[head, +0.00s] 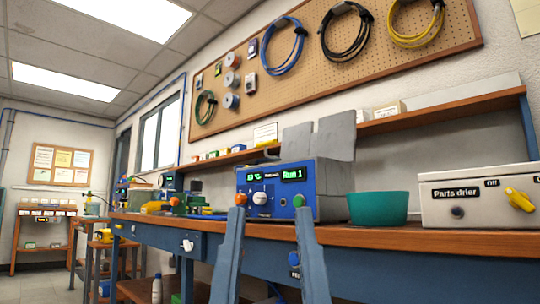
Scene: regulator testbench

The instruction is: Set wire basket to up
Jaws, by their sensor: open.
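No wire basket can be made out in the head view. A blue bench unit (270,185) stands on the workbench, with a lit display reading "Run 1", a white knob, an orange knob (240,199) and a green knob (299,201). Two grey upright panels (335,137) rise at its back; the unit's inside is hidden from this low angle. My gripper (270,215) shows as two blue-grey fingers rising from below, spread wide apart, with nothing between them. They overlap the unit's lower front in the picture; their distance from it is unclear.
A teal bowl (378,208) stands right of the unit, then a white box marked "Parts drier" (480,197) with a yellow handle. The wooden bench edge (400,238) runs across the front. A shelf (430,117) and pegboard with coiled cables are above.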

